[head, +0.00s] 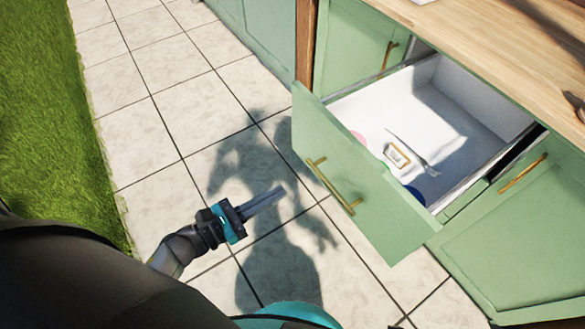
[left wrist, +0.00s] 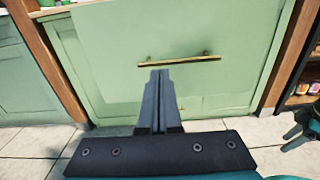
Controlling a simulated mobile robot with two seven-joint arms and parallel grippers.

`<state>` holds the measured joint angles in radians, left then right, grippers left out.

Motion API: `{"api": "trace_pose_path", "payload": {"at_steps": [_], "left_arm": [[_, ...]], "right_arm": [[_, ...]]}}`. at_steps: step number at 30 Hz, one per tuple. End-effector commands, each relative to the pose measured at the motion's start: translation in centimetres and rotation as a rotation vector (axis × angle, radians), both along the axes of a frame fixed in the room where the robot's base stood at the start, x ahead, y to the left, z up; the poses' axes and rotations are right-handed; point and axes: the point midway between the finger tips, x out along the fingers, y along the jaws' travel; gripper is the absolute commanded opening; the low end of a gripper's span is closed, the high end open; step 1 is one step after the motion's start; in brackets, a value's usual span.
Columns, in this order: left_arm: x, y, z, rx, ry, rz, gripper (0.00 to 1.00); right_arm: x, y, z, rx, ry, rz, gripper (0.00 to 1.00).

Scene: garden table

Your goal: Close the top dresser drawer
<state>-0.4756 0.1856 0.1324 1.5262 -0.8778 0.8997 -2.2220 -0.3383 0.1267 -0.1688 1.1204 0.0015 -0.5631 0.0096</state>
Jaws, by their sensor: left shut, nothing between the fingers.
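The top dresser drawer (head: 372,178) is green with a white inside and stands pulled well out below the wooden top. Its front carries a brass bar handle (head: 334,187). In the left wrist view the drawer front (left wrist: 118,52) fills most of the picture, with the handle (left wrist: 180,61) just beyond my fingertips. My left gripper (head: 283,190) is shut and empty. It points at the drawer front from the left, with a visible gap to it in the head view. It also shows in the left wrist view (left wrist: 160,76). My right gripper is not clearly in view.
Small items lie in the drawer, among them a labelled one (head: 397,156). The wooden top (head: 500,45) looks mostly clear. Closed green doors (head: 530,235) flank the drawer. Tiled floor (head: 150,110) is free left of it, with grass (head: 45,130) beyond.

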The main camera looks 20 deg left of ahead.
Motion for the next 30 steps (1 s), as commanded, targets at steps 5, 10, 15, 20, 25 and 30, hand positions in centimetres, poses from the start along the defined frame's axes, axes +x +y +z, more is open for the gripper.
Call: {"api": "trace_pose_path", "payload": {"at_steps": [5, 10, 15, 20, 25, 30], "left_arm": [[2.9, -2.1, 0.1, -0.005, -0.003, 0.001, 0.00], [6.0, -4.3, 0.1, -0.006, -0.002, 0.002, 0.00], [8.5, -6.1, 0.0, -0.006, 0.002, 0.003, 0.00], [9.9, -7.1, 0.0, -0.005, 0.003, 0.004, 0.00], [10.4, -7.5, 0.0, -0.006, 0.004, 0.003, 0.00], [10.4, -7.5, 0.0, -0.006, 0.004, 0.003, 0.00]], "right_arm": [[0.3, 0.2, 0.2, 0.002, -0.001, -0.001, 0.50], [0.6, 0.5, 0.5, 0.005, -0.001, 0.000, 0.50], [1.0, 0.8, 0.8, 0.008, -0.001, 0.000, 0.50], [1.4, 1.0, 1.2, 0.008, -0.002, 0.000, 0.50], [1.7, 1.0, 1.4, 0.008, -0.006, 0.000, 0.50], [1.9, 1.1, 1.5, 0.010, -0.010, 0.000, 0.50]]}}
